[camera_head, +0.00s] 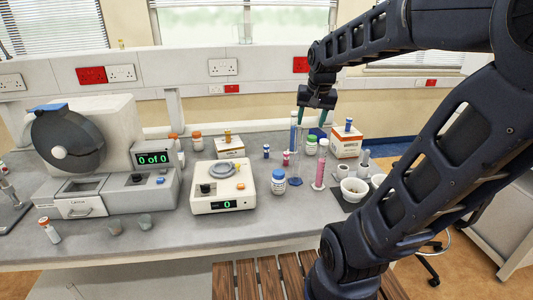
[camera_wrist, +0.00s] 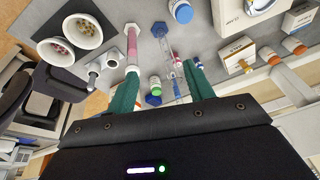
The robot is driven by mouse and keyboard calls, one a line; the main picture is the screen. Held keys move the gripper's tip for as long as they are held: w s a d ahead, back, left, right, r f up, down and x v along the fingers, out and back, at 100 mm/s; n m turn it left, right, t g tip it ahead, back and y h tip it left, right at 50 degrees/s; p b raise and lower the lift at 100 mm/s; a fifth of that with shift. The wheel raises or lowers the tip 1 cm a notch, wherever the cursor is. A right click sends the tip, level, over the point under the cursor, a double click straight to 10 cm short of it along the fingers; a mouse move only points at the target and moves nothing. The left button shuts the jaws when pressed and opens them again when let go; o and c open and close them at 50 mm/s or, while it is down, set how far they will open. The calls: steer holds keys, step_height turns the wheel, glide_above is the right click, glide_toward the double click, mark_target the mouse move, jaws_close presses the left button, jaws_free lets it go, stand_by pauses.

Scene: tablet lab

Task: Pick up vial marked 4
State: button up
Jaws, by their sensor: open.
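Several small capped vials are in view, but no number on any of them is readable, so I cannot tell which is marked 4. In the head view, one blue-capped vial (camera_head: 266,151) and one pink vial (camera_head: 286,158) stand on the bench. A blue vial (camera_head: 348,124) stands on the right carton, and a yellow vial (camera_head: 227,135) on the left carton. Another blue vial (camera_head: 160,180) is on the grey machine. My gripper (camera_head: 313,120) is open above the back of the bench, near a tall blue cylinder. In the wrist view its green fingers (camera_wrist: 162,85) are apart with nothing held between them.
Tall blue (camera_head: 294,135) and pink (camera_head: 320,172) cylinders stand close to the vials. A green-capped jar (camera_head: 311,146), a blue-capped jar (camera_head: 278,184), a balance (camera_head: 222,200) and white mortars (camera_head: 354,188) crowd the bench. The front bench strip is mostly clear.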

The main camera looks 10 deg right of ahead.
steer(key=w+a+f+m, duration=0.1)
steer(key=w+m, duration=0.1)
steer(key=w, duration=0.7)
steer(key=m+g, duration=0.3)
steer(key=m, duration=0.4)
glide_above(267, 146)
steer(key=f, duration=1.8)
steer(key=shift+s+d+f, duration=0.1)
steer(key=shift+d, duration=0.1)
steer(key=shift+w+a+f, duration=0.1)
steer(key=shift+w+f, duration=0.15)
steer(key=shift+f, duration=0.2)
step_height(267, 146, down, 10)
steer(key=shift+w+a+f, duration=0.1)
steer(key=shift+f, duration=0.15)
steer(key=shift+c, duration=0.4)
steer(key=c, duration=1)
